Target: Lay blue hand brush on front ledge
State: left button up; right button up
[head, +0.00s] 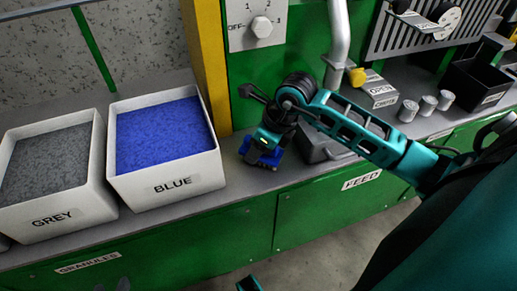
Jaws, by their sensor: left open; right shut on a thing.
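The blue hand brush (261,157) is at the end of my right arm, just above the front of the grey ledge (235,178), between the BLUE bin and a dark grey tray-like thing. My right gripper (265,149) is shut on it and hides part of it. I cannot tell whether the brush touches the ledge. Only small grey tips of what looks like my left gripper (112,285) show at the bottom edge, apart and empty, low in front of the green cabinet.
White bins of grey granules (62,220) and blue granules (170,188) stand left. The dark grey thing (322,148) sits close on the right. Farther right are a labelled grey box (377,92), several metal cylinders (428,105) and a black bin (470,85). A pipe (338,45) hangs behind.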

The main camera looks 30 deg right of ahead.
jog(key=shift+f, duration=0.3)
jog(key=shift+f, duration=0.1)
jog(key=o, duration=0.6)
jog(key=shift+f, duration=0.1)
jog(key=o, duration=0.5)
